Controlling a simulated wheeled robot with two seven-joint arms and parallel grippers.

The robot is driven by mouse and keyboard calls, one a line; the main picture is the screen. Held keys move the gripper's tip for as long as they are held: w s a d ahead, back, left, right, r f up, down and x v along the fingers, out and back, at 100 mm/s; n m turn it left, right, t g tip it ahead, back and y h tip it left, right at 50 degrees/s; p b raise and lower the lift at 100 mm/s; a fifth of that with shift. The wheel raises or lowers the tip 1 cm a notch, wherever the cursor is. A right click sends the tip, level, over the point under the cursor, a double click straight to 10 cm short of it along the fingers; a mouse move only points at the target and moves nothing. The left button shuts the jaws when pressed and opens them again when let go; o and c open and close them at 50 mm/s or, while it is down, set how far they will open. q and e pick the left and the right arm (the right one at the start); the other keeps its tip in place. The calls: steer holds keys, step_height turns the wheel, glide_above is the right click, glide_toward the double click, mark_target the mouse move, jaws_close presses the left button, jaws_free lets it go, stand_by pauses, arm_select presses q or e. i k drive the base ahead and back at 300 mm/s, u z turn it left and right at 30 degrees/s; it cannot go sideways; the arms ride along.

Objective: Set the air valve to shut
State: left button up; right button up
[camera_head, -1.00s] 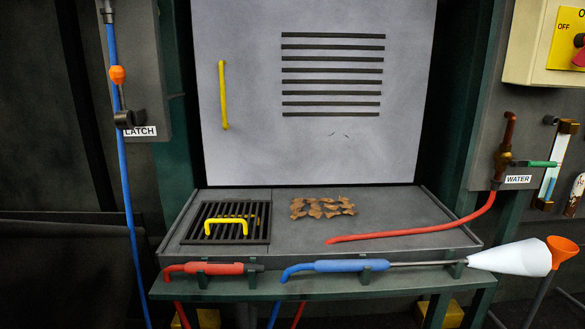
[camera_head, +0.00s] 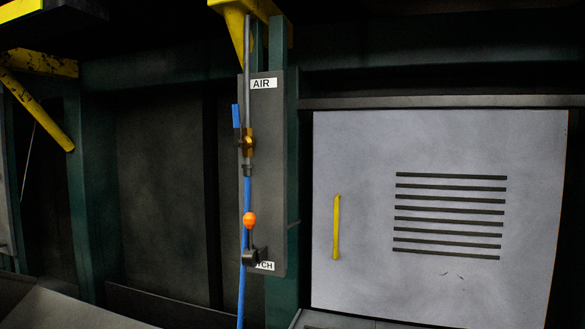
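The air valve (camera_head: 247,142) is a brass body on a vertical pipe, mounted on a grey panel (camera_head: 269,190) under an "AIR" label (camera_head: 263,84). Its blue lever (camera_head: 236,116) points up, roughly in line with the pipe and just left of it. A blue hose (camera_head: 245,200) runs down from the valve. Neither of my grippers is in view.
Below the valve is a latch (camera_head: 250,254) with an orange knob (camera_head: 250,220). To the right is a light grey door (camera_head: 360,150) with a yellow handle (camera_head: 337,227) and dark slots. Yellow brackets (camera_head: 237,22) hang above. No arm blocks the valve.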

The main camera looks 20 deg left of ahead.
mark_target(238, 141)
steer(key=u, duration=0.05)
steer(key=k, duration=0.5)
steer(key=z, duration=1.5)
steer(key=i, duration=0.95)
steer(key=u, duration=2.55)
